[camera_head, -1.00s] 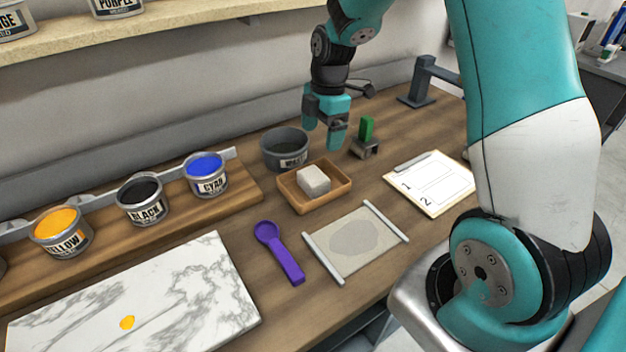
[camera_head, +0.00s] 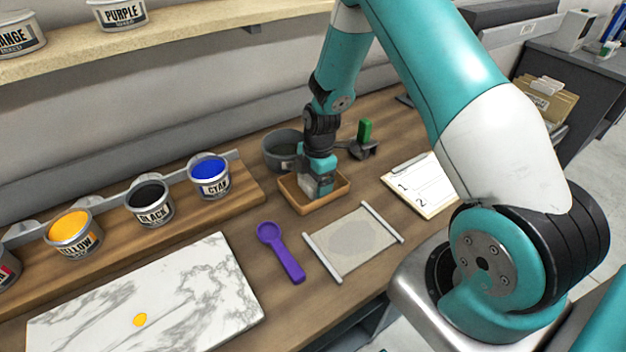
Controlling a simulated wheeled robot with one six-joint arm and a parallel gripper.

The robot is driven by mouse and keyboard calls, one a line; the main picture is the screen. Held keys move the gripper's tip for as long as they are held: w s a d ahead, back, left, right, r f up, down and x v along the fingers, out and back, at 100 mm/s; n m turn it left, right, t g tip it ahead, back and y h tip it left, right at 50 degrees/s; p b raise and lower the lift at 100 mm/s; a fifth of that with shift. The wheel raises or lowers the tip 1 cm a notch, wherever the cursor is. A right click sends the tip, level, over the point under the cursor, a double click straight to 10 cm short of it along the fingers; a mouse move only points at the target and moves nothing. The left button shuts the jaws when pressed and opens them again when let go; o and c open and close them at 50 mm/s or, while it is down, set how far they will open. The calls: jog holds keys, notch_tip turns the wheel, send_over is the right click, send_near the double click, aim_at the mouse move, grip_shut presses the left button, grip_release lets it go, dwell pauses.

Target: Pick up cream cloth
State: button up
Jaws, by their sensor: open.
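The cream cloth (camera_head: 308,185) is a small pale folded block in the shallow wooden tray (camera_head: 326,202) at the centre of the bench. My gripper (camera_head: 316,189) points down into the tray with its fingers at the cloth, and it hides most of the cloth. The jaws are open. I cannot tell whether the fingers touch the cloth.
A grey waste tin (camera_head: 280,150) stands just behind the tray. A green-handled tool (camera_head: 364,134) stands to the right, near a clipboard (camera_head: 428,190). In front lie a stained sheet (camera_head: 350,242) and a purple spoon (camera_head: 283,255). A marble slab (camera_head: 150,300) and paint tins (camera_head: 150,203) are left.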

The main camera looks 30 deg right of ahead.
jog(key=c, duration=0.5)
jog(key=shift+c, duration=0.2)
notch_tip(320, 180, up, 20)
jog(key=b, duration=0.3)
jog(key=shift+b, duration=0.4)
